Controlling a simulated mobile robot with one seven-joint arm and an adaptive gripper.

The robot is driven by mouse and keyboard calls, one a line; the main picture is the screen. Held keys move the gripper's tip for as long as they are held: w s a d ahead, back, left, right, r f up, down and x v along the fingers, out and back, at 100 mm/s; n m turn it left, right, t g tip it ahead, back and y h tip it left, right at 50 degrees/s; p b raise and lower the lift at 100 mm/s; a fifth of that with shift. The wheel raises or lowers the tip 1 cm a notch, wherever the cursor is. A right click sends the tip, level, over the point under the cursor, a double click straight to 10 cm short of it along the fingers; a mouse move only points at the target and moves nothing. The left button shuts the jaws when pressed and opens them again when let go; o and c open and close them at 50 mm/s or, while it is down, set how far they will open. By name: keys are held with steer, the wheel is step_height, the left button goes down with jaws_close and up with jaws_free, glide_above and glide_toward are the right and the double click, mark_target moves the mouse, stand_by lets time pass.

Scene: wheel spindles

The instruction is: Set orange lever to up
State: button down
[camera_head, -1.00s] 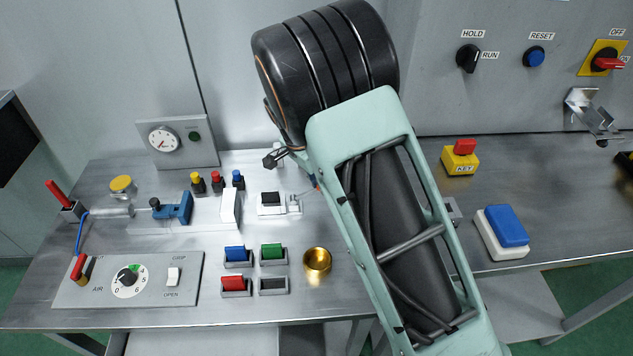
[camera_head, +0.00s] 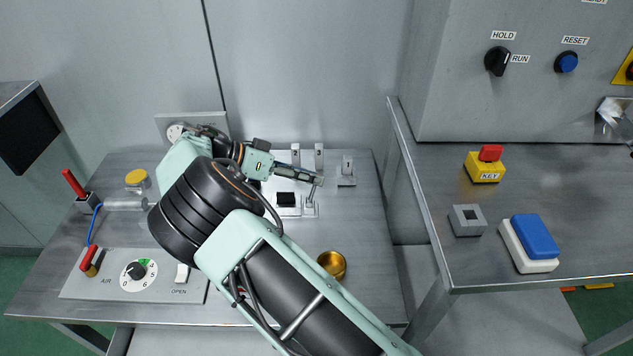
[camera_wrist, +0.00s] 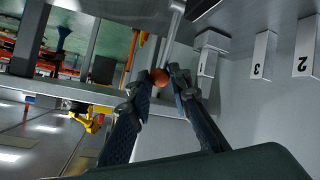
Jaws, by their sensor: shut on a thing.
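The orange lever shows in the wrist view as an orange ball knob (camera_wrist: 160,77) on a thin metal rod (camera_wrist: 172,32). My gripper (camera_wrist: 163,82) is shut on the knob, with a fingertip on each side of it. In the head view my gripper (camera_head: 319,179) reaches in from the left, at the top of the lever's thin rod (camera_head: 312,191). The rod rises from a small bracket on the bench; the knob is hidden by the fingertips there.
Numbered white tabs (camera_wrist: 264,56) stand close beside the lever. A brass bowl (camera_head: 331,264) stands in front. A grey square socket (camera_head: 467,220) lies on the right bench.

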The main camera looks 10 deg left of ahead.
steer(key=shift+s+a+f+h+b, duration=0.1)
steer(key=shift+s+a+h+b, duration=0.05)
steer(key=shift+a+h+b, duration=0.2)
stand_by(0.3)
steer(key=c, duration=1.8)
jaws_free()
steer(key=v, duration=0.7)
steer(key=shift+s+a, duration=0.15)
steer(key=shift+a, duration=0.1)
steer(key=shift+s, duration=0.1)
